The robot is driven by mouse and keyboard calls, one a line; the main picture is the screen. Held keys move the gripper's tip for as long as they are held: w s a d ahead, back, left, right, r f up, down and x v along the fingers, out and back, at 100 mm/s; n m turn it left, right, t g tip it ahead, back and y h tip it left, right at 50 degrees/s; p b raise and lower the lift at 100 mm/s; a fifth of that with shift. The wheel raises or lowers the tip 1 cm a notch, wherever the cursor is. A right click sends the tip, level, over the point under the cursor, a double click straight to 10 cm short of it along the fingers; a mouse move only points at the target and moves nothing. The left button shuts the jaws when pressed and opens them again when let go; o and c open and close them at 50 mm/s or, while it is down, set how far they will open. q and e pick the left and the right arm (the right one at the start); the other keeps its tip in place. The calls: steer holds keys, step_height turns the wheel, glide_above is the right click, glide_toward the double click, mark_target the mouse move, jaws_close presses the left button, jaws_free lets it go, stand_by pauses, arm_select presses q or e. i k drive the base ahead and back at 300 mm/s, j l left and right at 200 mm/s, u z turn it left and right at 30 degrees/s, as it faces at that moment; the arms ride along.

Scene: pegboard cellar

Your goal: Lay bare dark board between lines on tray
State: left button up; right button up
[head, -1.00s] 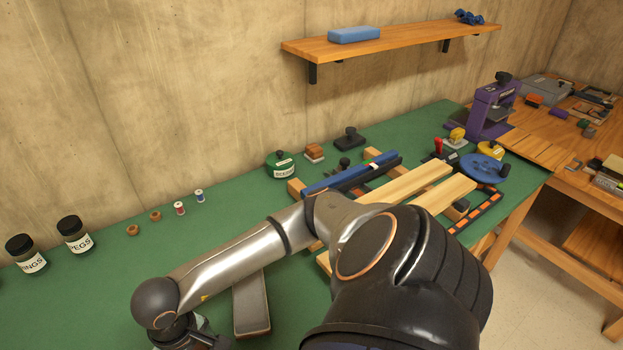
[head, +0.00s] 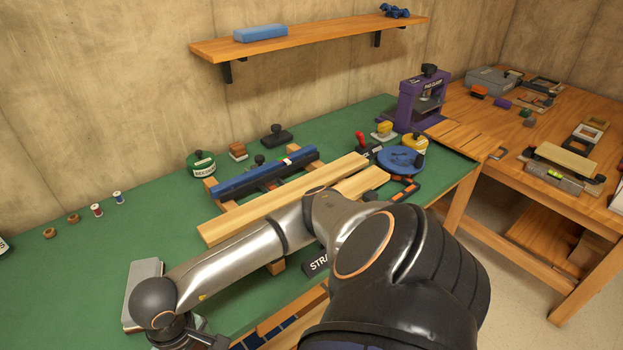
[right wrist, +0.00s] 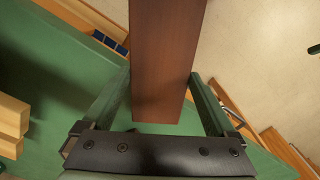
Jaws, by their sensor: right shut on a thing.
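The bare dark board (right wrist: 166,45) is a reddish-brown plank in the right wrist view. My right gripper (right wrist: 160,88) is shut on it, with one finger along each side. The board's near end lies between the fingers and its far end runs out of the top of the picture. In the head view my right arm crosses the bench, and the board does not show. A wood-framed piece with dark blue cells (head: 268,337) shows in part at the bottom of the head view; I cannot tell whether it is the tray. My left gripper is not in view.
Pale planks (head: 285,195) and a blue bar (head: 250,175) lie on the green bench. The bench's left part is largely clear.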

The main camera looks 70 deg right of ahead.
mark_target(461, 135)
steer(key=k+l, duration=0.2)
steer(key=k+l+z, duration=0.15)
steer(key=l, duration=0.3)
steer(key=k+l, duration=0.15)
steer(key=l, duration=0.2)
steer(key=k+l+z, duration=0.1)
steer(key=l, duration=0.25)
steer(key=k+l, duration=0.2)
steer(key=l, duration=0.2)
steer(key=k+l+z, duration=0.1)
steer(key=l, duration=0.25)
steer(key=k+l, duration=0.15)
steer(key=l, duration=0.25)
steer(key=k+l+z, duration=0.1)
steer(key=l, duration=0.3)
steer(key=k+l, duration=0.15)
steer(key=l, duration=0.2)
steer(key=k+l+z, duration=0.1)
steer(key=l, duration=0.3)
